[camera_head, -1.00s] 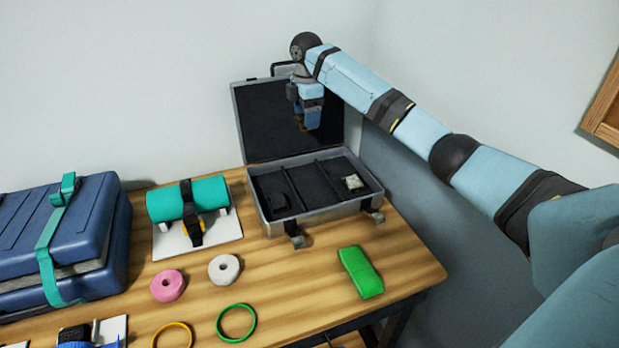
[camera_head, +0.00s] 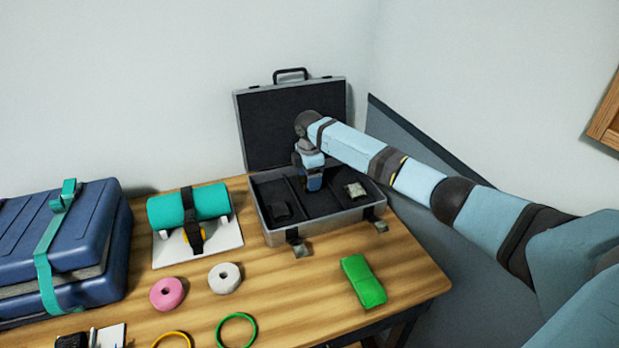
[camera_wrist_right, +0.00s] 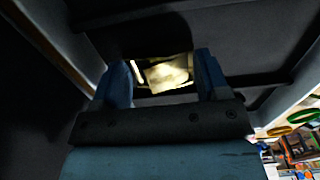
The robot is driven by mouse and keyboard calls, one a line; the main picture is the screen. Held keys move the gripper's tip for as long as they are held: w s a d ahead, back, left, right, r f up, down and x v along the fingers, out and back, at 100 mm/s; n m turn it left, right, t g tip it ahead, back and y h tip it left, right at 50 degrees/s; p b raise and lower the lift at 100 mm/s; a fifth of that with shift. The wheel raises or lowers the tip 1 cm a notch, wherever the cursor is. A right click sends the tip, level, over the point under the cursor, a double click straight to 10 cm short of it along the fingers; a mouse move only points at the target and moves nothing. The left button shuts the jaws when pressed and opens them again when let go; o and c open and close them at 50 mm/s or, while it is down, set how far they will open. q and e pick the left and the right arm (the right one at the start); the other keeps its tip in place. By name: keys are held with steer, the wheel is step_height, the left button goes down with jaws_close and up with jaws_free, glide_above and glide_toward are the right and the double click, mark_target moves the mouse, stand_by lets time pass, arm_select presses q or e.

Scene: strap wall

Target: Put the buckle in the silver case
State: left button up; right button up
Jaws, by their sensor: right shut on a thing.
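The silver case (camera_head: 330,223) stands open on the table, its dark-lined lid raised at the back. Dividers split its inside into compartments. My right gripper (camera_head: 313,186) points down into the middle compartment and is shut on the buckle. In the right wrist view, the buckle (camera_wrist_right: 166,74) is a pale yellow metallic piece between the fingers (camera_wrist_right: 160,72), close to the dark lining. I cannot tell whether it touches the floor. A black item (camera_head: 282,211) lies in the left compartment and a pale square item (camera_head: 356,190) in the right one. My left gripper is not in view.
A blue case (camera_head: 95,225) with a teal strap stands at the left. A teal roll (camera_head: 170,205) sits on a white stand. Pink (camera_head: 167,294) and white (camera_head: 224,278) rings, a green ring (camera_head: 236,330) and a green block (camera_head: 362,281) lie in front.

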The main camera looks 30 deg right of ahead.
steer(key=shift+f, duration=0.15)
steer(key=o, duration=1)
steer(key=shift+f, duration=0.1)
steer(key=shift+c, duration=0.2)
steer(key=shift+r, duration=0.2)
step_height(320, 180, up, 12)
steer(key=shift+p, duration=0.35)
steer(key=shift+a+f, duration=0.1)
